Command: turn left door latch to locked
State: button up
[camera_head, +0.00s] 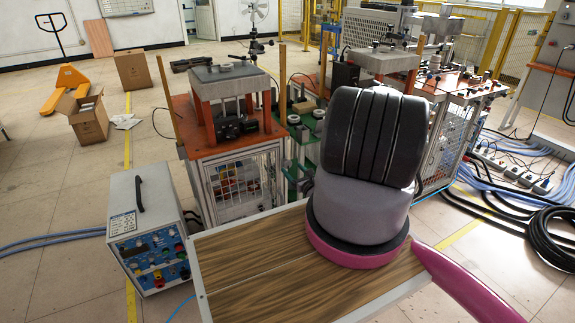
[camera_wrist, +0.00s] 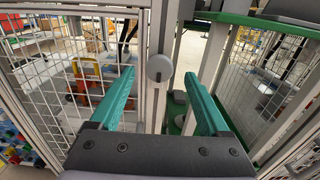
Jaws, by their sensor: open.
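In the wrist view, my gripper (camera_wrist: 158,76) is open, with its two teal fingers spread apart. A round light-grey latch knob (camera_wrist: 159,68) sits on the metal door post, between the fingertips as seen from the wrist and apart from both fingers. I cannot tell how far ahead of the tips it is, or which way the latch is turned. A white mesh door (camera_wrist: 62,75) fills the left side of that view. In the head view the caged machine (camera_head: 238,180) stands left of my arm; my gripper and the latch are hidden there.
A second mesh panel (camera_wrist: 262,85) and a green ledge (camera_wrist: 270,20) lie to the right in the wrist view. In the head view, a control box (camera_head: 150,230) stands left of the cage. Black hoses (camera_head: 555,235) lie on the floor at the right.

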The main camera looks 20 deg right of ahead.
aim_at(288, 164)
jog(key=shift+w+a, duration=0.1)
jog(key=shift+w, duration=2.6)
grip_shut()
